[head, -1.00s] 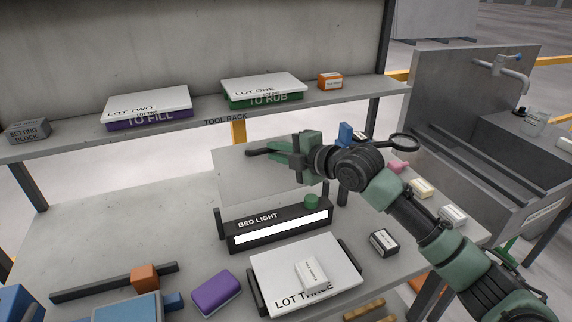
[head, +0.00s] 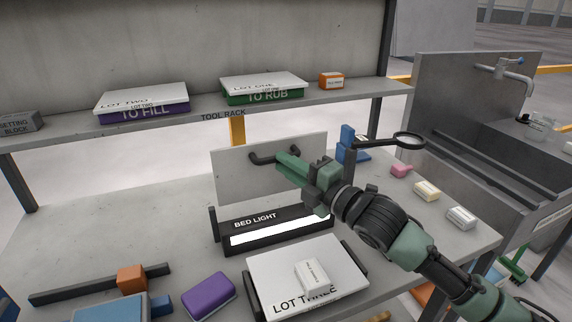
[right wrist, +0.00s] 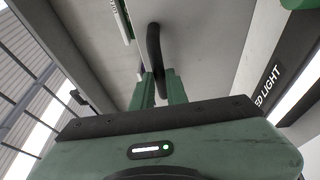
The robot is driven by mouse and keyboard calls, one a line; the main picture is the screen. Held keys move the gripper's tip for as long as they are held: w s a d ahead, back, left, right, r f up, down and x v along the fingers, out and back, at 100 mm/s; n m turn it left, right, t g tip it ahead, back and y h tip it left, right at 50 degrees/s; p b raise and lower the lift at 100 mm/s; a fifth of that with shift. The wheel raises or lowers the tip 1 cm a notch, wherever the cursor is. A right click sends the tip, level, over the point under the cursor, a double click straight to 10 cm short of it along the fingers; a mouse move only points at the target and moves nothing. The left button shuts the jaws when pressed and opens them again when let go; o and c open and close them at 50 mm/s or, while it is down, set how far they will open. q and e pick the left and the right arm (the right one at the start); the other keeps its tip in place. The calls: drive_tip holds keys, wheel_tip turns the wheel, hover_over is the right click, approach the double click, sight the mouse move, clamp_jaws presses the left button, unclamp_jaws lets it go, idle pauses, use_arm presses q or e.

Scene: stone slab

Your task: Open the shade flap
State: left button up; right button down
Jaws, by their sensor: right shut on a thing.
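The shade flap (head: 232,182) is a light grey panel standing behind the black bed light (head: 225,241), whose white strip is lit. A black bar handle (head: 261,160) is on the flap's face near its top. My right gripper (head: 283,162) reaches in from the right and is shut on this handle. In the right wrist view the dark handle (right wrist: 154,50) runs between the two green fingers (right wrist: 160,88). The handle's right part is partly hidden by the gripper. My left gripper is out of view.
A white LOT THREE board (head: 265,268) with a small box lies in front of the light. A purple block (head: 208,296) lies to its left. A magnifier (head: 409,141) and blue stand (head: 347,143) are right of the flap.

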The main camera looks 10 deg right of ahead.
drive_tip(key=shift+f, duration=0.4)
drive_tip(key=c, duration=1.8)
unclamp_jaws()
drive_tip(key=o, duration=0.4)
drive_tip(key=shift+w, duration=0.1)
drive_tip(key=shift+r, duration=0.1)
drive_tip(key=b+v, duration=0.1)
drive_tip(key=v, duration=0.6)
drive_tip(key=shift+s+d, duration=0.2)
drive_tip(key=shift+s, duration=0.15)
